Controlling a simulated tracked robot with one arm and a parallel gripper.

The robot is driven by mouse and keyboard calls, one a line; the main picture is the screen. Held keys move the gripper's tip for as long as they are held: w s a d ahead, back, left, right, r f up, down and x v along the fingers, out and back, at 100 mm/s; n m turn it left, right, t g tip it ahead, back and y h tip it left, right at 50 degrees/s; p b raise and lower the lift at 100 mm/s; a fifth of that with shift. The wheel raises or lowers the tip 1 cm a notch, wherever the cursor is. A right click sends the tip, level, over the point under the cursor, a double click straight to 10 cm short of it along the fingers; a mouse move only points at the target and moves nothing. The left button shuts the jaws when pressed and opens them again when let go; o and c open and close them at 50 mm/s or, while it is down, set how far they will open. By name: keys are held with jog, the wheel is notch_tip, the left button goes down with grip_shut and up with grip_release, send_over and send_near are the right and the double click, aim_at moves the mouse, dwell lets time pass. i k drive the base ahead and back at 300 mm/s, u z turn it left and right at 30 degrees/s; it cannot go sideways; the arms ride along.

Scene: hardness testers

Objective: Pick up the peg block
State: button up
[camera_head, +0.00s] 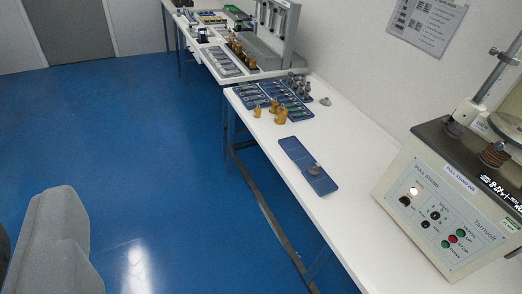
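No piece can be told for certain as the peg block at this size. Small brass pieces (281,117) stand at the near edge of blue trays (246,97) on the white bench. A cluster of small grey upright pieces (297,83) stands at the back of these trays. A flat blue tray (298,152) lies nearer, with a round grey piece (314,169) on it. My gripper's fingertips do not show. A grey rounded shape fills the lower left, and I cannot tell whether it is part of me.
The long white bench (345,215) runs along the right wall. A pull stand tester (440,205) stands at its near right end. Another tester (277,35) and more trays (221,60) stand farther back.

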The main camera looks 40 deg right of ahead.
aim_at(313, 171)
jog(key=z, duration=0.1)
jog(key=i, duration=1.65)
jog(key=z, duration=0.7)
